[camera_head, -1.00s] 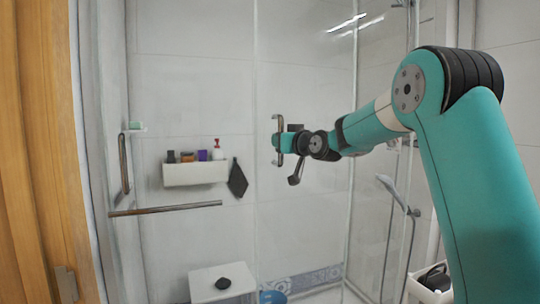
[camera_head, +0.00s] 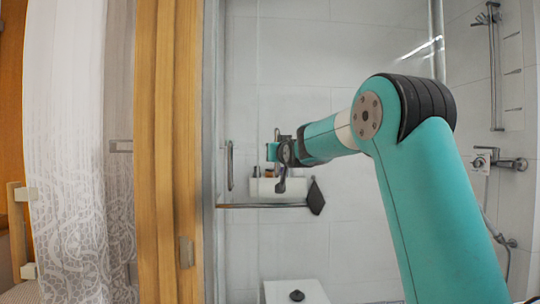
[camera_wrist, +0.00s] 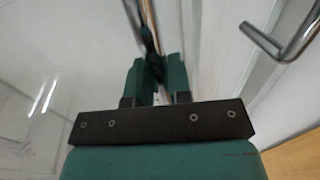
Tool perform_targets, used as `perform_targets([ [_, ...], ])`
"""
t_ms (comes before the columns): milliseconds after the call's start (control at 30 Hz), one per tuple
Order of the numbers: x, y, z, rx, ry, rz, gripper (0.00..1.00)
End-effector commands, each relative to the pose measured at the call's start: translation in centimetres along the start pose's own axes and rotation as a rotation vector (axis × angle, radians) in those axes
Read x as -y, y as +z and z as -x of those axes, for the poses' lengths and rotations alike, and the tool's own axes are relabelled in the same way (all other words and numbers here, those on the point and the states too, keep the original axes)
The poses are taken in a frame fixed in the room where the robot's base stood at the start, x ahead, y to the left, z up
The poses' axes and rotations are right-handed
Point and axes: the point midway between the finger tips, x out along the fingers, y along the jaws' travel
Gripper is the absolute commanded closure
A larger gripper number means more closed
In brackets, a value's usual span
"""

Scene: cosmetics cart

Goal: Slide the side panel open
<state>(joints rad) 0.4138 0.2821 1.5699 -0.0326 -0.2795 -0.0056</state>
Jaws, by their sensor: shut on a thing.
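The side panel is a clear glass shower panel (camera_head: 300,105) with a slim vertical metal handle (camera_head: 277,132). My gripper (camera_head: 277,152) is at this handle and is shut on it. In the wrist view the green fingers (camera_wrist: 155,78) close around the handle bar (camera_wrist: 149,15), which runs up between them. The fingers hide the part of the bar that they grip. The edges of the clear glass are hard to make out.
A wooden frame (camera_head: 168,150) stands further left, beside a patterned curtain (camera_head: 75,150). Inside are a wall shelf (camera_head: 266,188) and a white stool (camera_head: 297,290).

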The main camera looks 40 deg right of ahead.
Motion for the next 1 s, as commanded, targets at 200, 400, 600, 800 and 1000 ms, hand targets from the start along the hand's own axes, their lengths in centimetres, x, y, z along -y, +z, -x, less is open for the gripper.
perform_targets([
  [200, -0.5, 0.0, -0.2, 0.000, 0.015, 0.000, 1.00],
  [400, -0.3, -0.1, -0.2, -0.001, 0.014, 0.001, 1.00],
  [600, -0.2, -0.1, -0.1, -0.002, 0.013, 0.002, 0.57],
  [800, 0.0, -0.1, -0.1, -0.001, 0.010, 0.002, 0.57],
  [1000, 0.1, 0.0, 1.0, -0.003, 0.010, 0.002, 0.57],
])
